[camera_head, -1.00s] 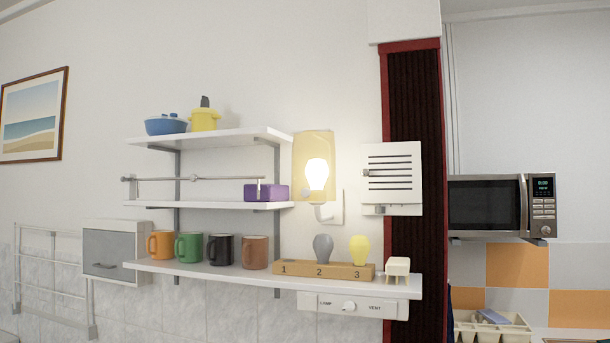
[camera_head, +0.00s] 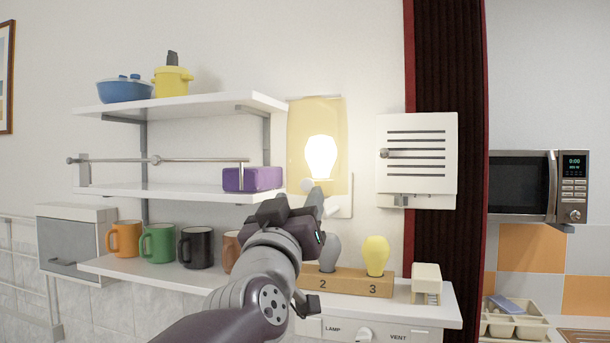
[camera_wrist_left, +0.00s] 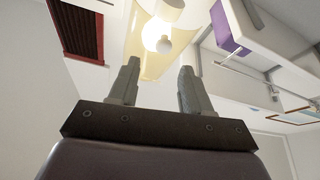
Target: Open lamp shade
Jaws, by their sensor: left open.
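The lamp shade (camera_head: 300,125) is a pale yellow, see-through panel on the wall with a glowing bulb (camera_head: 321,157) showing through it. A small round knob (camera_head: 307,185) sits at its lower left. My left gripper (camera_head: 299,203) is just below the shade in the head view, open, and hides part of the lamp's base. In the left wrist view the shade (camera_wrist_left: 136,42) and a round knob (camera_wrist_left: 164,46) lie beyond the open, empty fingers (camera_wrist_left: 158,70). I cannot tell the exact gap. My right gripper is not in view.
Shelves to the left hold a purple box (camera_head: 252,179), pots and mugs (camera_head: 157,243). Below stand a numbered wooden block (camera_head: 350,281) with a grey and a yellow bulb. A slotted white vent box (camera_head: 417,160) is close on the right.

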